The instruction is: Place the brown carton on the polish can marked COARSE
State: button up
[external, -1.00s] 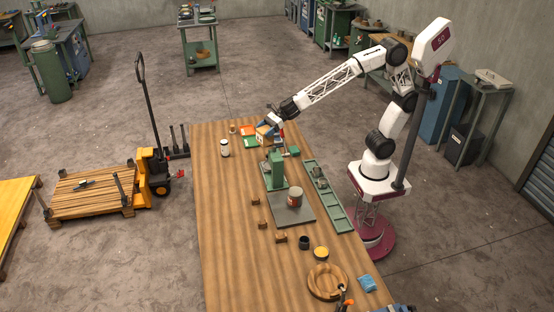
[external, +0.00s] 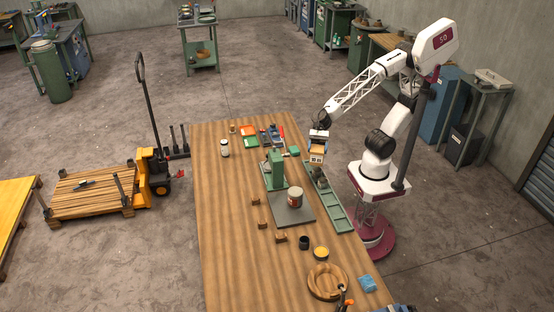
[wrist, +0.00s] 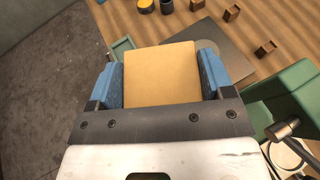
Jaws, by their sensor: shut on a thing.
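My gripper (external: 318,144) is shut on the brown carton (external: 316,156) and holds it in the air near the table's right edge. In the wrist view the carton (wrist: 162,75) sits between the two blue finger pads. A can with a white and red label (external: 295,198) stands upright on the grey plate in front of the green press. A second white can (external: 224,148) stands near the left edge of the table. The lettering on both cans is too small to read, so I cannot tell which says COARSE. The carton is apart from both cans.
A green rail tray (external: 336,212) runs along the right edge. Small brown blocks, a black cup (external: 304,242), a yellow-topped tin (external: 321,254) and a wooden ring (external: 327,283) lie nearer.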

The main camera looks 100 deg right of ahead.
aim_at(319, 164)
jog(key=shift+s+a+f+n+g, duration=0.1)
jog(key=shift+s+a+n+g, duration=0.1)
jog(key=shift+s, duration=0.25)
jog(key=shift+s+a+f+n+g, duration=0.1)
jog(key=shift+s+a, duration=0.05)
jog(key=shift+s, duration=0.3)
notch_tip(319, 164, down, 5)
jog(key=shift+w+r, duration=0.1)
jog(key=shift+w, duration=0.15)
jog(key=w+a, duration=0.3)
jog(key=w, duration=0.4)
jog(key=w+a+f, duration=0.1)
jog(key=w+a, duration=0.2)
jog(key=w, duration=0.4)
jog(key=shift+a+f, duration=0.3)
jog(key=shift+a, duration=0.1)
jog(key=shift+w+f, duration=0.1)
jog(key=shift+f, duration=1.65)
jog(key=shift+f, duration=0.15)
